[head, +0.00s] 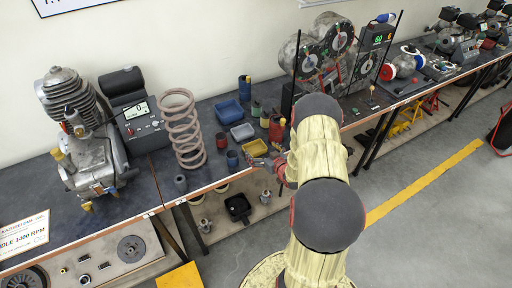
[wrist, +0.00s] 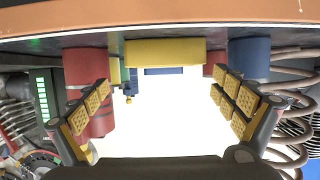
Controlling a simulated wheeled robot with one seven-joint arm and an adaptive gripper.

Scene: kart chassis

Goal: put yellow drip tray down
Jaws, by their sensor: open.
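The yellow drip tray (head: 256,147) is a small shallow tray on the dark bench top near its front edge. In the wrist view, which looks upside down, the tray (wrist: 165,52) lies flat against the bench surface, between the lines of my two fingers and just beyond their tips. My gripper (head: 272,169) is at the bench's front edge, close to the tray. Its padded fingers (wrist: 160,92) are spread wide with nothing between them, and neither visibly touches the tray. My arm hides part of the bench to the right.
A blue cup (head: 232,158) stands left of the tray and a red cylinder (head: 276,129) right of it. A large coil spring (head: 183,130) stands further left. A black tray (head: 238,208) sits on the lower shelf.

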